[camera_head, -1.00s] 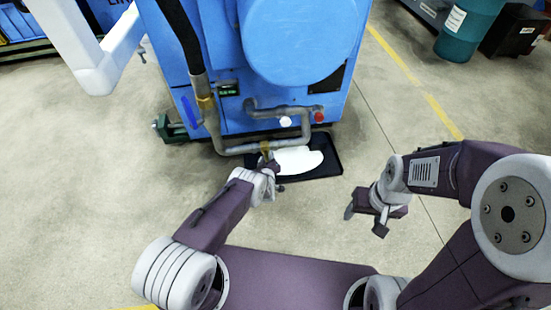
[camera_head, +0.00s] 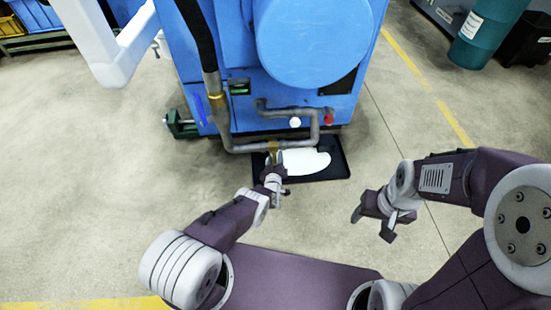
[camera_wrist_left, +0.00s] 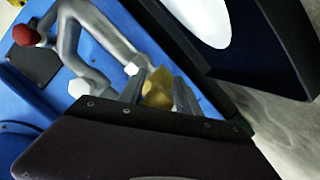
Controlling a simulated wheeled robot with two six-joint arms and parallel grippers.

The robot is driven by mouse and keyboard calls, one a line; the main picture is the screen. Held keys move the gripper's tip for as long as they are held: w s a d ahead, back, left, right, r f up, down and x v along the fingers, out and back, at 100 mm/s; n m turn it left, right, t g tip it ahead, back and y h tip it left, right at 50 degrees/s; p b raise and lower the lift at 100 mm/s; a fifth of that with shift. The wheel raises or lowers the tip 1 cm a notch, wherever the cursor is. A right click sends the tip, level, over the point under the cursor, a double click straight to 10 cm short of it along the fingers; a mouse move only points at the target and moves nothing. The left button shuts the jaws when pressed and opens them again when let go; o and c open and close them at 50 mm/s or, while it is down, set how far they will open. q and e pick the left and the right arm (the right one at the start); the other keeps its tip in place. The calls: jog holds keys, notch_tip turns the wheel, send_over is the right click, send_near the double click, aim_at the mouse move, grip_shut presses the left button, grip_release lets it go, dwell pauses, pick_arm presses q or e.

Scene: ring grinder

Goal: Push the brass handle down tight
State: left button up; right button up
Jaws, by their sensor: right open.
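The brass handle (camera_head: 272,149) sits at the lower grey pipe on the front of the blue machine. It is small in the head view and partly hidden by my left gripper (camera_head: 275,166). In the left wrist view the brass piece (camera_wrist_left: 158,88) fills the gap between the grey fingers of my left gripper (camera_wrist_left: 158,95), which look closed on its sides. My right gripper (camera_head: 371,226) is open and empty, over bare floor to the right of the tray and away from the machine.
A black tray (camera_head: 335,171) with a white patch (camera_head: 305,161) lies on the floor below the pipe (camera_head: 240,148). A blue lever (camera_head: 199,110) and a red knob (camera_head: 329,119) are on the machine (camera_head: 230,60). A green clamp-like part (camera_head: 180,126) stands left. Floor in front is clear.

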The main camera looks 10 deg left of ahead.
pick_arm(q)
jog(key=shift+r, duration=0.1)
jog(key=shift+s+r+p, duration=0.1)
jog(key=shift+p, duration=0.2)
jog(key=p+v, duration=0.8)
jog(key=shift+s, duration=0.4)
